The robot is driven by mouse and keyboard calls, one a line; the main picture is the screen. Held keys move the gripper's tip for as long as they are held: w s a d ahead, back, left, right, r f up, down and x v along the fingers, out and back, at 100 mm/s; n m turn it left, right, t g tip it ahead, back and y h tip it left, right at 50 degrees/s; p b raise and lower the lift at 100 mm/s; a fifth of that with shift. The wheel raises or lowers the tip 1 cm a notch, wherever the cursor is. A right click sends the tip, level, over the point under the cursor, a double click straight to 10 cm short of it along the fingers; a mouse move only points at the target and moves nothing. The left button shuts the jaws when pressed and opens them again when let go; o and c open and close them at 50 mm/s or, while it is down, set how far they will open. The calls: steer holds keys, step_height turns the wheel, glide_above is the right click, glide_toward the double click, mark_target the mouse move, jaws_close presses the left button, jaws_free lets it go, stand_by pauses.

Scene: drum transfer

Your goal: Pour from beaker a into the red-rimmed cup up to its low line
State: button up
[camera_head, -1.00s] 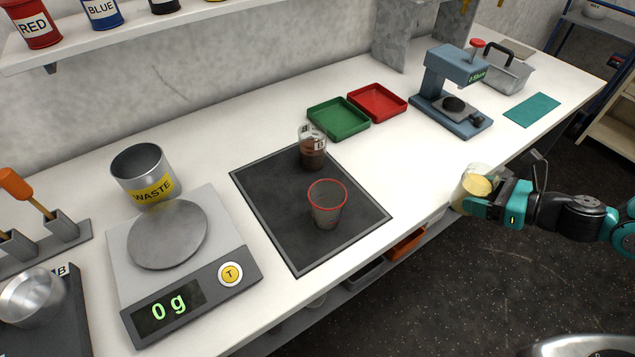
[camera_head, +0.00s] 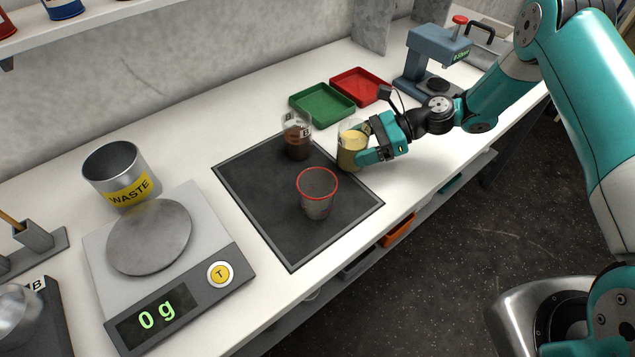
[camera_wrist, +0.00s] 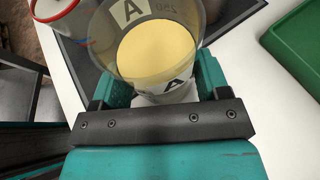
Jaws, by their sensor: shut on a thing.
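My gripper (camera_head: 368,147) is shut on beaker a (camera_head: 350,150), a clear beaker of pale yellow liquid, held about upright at the right edge of the dark mat. In the wrist view beaker a (camera_wrist: 160,50) shows its "A" label between my fingers (camera_wrist: 160,85). The red-rimmed cup (camera_head: 317,196) stands upright on the mat, to the left of and nearer than beaker a. It looks empty; its low line is too small to make out. Part of the cup (camera_wrist: 65,12) also shows at the wrist view's top left.
Beaker B (camera_head: 297,138) with dark liquid stands on the mat (camera_head: 255,185) behind the cup, close to beaker a. Green (camera_head: 322,104) and red (camera_head: 360,86) trays lie behind. A scale (camera_head: 165,265) reading 0 g and a waste can (camera_head: 120,175) are at left.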

mark_target(341, 148)
steer(key=shift+a+r+n+g, duration=0.1)
steer(key=shift+a+n+g, duration=0.35)
steer(key=shift+a, duration=0.4)
steer(key=shift+a+n+g, duration=0.35)
steer(key=shift+a+g, duration=0.1)
steer(key=shift+a, duration=0.4)
steer(key=shift+r, duration=0.2)
steer(key=shift+s+a+r+n+t+h+p, duration=0.1)
steer(key=shift+s+r+n+t+h+p, duration=0.3)
steer(key=shift+p, duration=0.45)
steer(key=shift+s+a+r+n+t+h+p, duration=0.1)
steer(key=shift+s+a+n+t+h+p, duration=0.2)
steer(key=shift+s+n+t+h+p, duration=0.3)
steer(key=shift+s+a+r+n+t+h+p, duration=0.2)
steer(key=shift+s+r+n+t+h+p, duration=0.2)
steer(key=shift+t, duration=0.3)
steer(key=shift+s+a+r+n+t+h+p, duration=0.2)
steer(key=shift+s+r+t+p, duration=0.1)
steer(key=shift+r, duration=0.3)
steer(key=shift+s+a+r+n+t+h+p, duration=0.1)
steer(key=shift+s+r+n+t+h+p, duration=0.15)
steer(key=shift+r, duration=0.35)
steer(key=shift+s+r+n+t+h, duration=0.1)
steer(key=shift+r+n+t+h, duration=0.15)
steer(key=shift+r+t, duration=0.25)
stand_by(0.3)
steer(key=shift+r+n+t+h+b, duration=0.4)
steer(key=shift+r+n+t, duration=0.15)
steer(key=shift+t, duration=0.2)
stand_by(1.2)
